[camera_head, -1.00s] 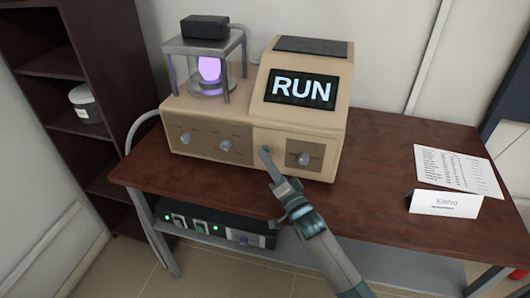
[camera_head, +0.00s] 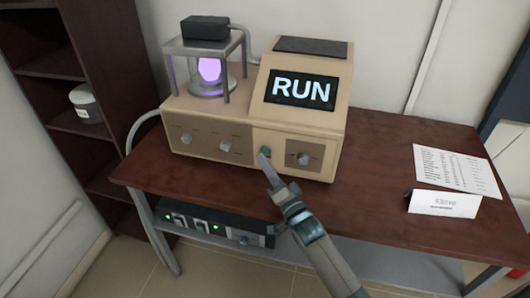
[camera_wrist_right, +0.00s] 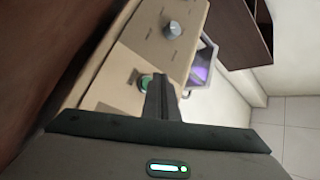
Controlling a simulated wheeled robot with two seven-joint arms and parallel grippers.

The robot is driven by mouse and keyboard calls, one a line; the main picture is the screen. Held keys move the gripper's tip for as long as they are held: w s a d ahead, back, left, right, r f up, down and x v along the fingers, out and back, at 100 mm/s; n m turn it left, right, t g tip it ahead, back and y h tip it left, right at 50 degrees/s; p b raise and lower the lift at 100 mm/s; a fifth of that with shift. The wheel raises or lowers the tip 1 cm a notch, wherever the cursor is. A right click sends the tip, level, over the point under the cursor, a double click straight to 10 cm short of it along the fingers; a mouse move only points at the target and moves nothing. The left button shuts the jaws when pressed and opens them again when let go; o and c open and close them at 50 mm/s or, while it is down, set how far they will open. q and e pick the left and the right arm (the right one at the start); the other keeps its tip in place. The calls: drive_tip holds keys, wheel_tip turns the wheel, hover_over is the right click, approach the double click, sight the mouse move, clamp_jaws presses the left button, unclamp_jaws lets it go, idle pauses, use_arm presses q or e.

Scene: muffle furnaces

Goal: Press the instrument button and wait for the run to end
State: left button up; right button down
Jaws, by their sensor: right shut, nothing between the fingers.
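The beige instrument (camera_head: 300,125) stands on the brown table. Its dark screen (camera_head: 300,90) reads "RUN" in bright letters. A green button (camera_head: 265,152) is on its front panel, left of the right-hand knob; it also shows in the right wrist view (camera_wrist_right: 145,83), partly behind the fingers. A purple glow (camera_head: 210,69) shows in the chamber at the instrument's left. My right gripper (camera_head: 264,160) is shut and empty, its tips just in front of and below the button. I cannot tell for sure whether they touch it. My left gripper is not in view.
Knobs (camera_head: 226,146) line the front panel. A black unit with green lights (camera_head: 215,226) sits on the shelf under the table. A name card (camera_head: 444,203) and a printed sheet (camera_head: 458,171) lie at the right. A dark shelf unit (camera_head: 90,130) stands at the left.

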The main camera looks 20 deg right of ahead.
drive_tip(key=shift+s+a+p, duration=0.5)
drive_tip(key=shift+s+a, duration=0.2)
drive_tip(key=shift+s, duration=0.35)
drive_tip(key=shift+s+a+p, duration=0.45)
drive_tip(key=shift+s+a, duration=0.25)
drive_tip(key=shift+s, duration=0.35)
